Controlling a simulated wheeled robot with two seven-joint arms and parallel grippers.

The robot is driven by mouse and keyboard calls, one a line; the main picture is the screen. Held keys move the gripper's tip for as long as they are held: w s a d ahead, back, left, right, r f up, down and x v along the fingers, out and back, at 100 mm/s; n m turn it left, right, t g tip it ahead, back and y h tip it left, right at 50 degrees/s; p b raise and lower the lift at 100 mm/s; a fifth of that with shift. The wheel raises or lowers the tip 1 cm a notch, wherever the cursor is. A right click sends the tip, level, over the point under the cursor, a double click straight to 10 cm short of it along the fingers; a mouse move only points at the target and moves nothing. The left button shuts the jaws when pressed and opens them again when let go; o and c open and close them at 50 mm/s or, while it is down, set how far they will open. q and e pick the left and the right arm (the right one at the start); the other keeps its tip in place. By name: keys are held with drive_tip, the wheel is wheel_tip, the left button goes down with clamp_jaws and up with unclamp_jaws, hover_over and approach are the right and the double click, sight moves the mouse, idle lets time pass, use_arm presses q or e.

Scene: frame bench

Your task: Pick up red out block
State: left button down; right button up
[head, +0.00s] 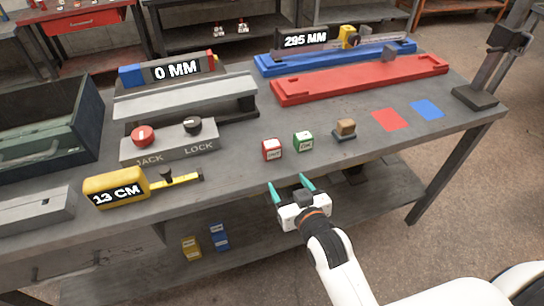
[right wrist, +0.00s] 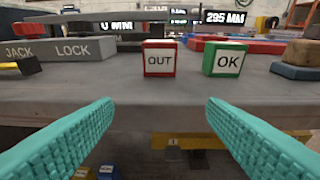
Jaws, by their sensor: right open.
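The red OUT block (head: 271,149) stands near the front edge of the bench, a small red cube with a white labelled face. In the right wrist view the red OUT block (right wrist: 159,59) sits ahead, between the two finger lines and beyond the fingertips. The green OK block (head: 303,141) stands just to its right, with a gap between them; it also shows in the right wrist view (right wrist: 225,59). My right gripper (head: 291,188) is open and empty in front of the bench edge, apart from both blocks. My left gripper is not in view.
A brown block on a dark base (head: 345,130) stands right of the green block. A grey JACK/LOCK box (head: 170,143) and a yellow tape measure (head: 115,188) lie to the left. Red and blue rails (head: 360,80) lie behind. Red and blue patches (head: 390,120) mark the right.

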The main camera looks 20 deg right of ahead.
sight(274, 152)
drive_tip(key=shift+t, duration=0.5)
drive_tip(key=w, duration=0.2)
drive_tip(key=w+r, duration=0.1)
drive_tip(key=w, duration=0.1)
drive_tip(key=w+r, duration=0.1)
drive_tip(key=w, duration=0.1)
drive_tip(key=shift+w+r, duration=0.15)
drive_tip(key=shift+r, duration=0.05)
drive_tip(key=shift+w+a+f+p, duration=0.1)
drive_tip(key=shift+w+f+p, duration=0.05)
drive_tip(key=shift+w, duration=0.8)
drive_tip(key=shift+w+a+f+p, duration=0.1)
drive_tip(key=shift+w+f+p, duration=0.05)
drive_tip(key=shift+w, duration=0.85)
drive_tip(key=shift+w+a+f+p, duration=0.1)
drive_tip(key=shift+w+f+p, duration=0.05)
drive_tip(key=shift+w, duration=0.8)
drive_tip(key=c, duration=1.1)
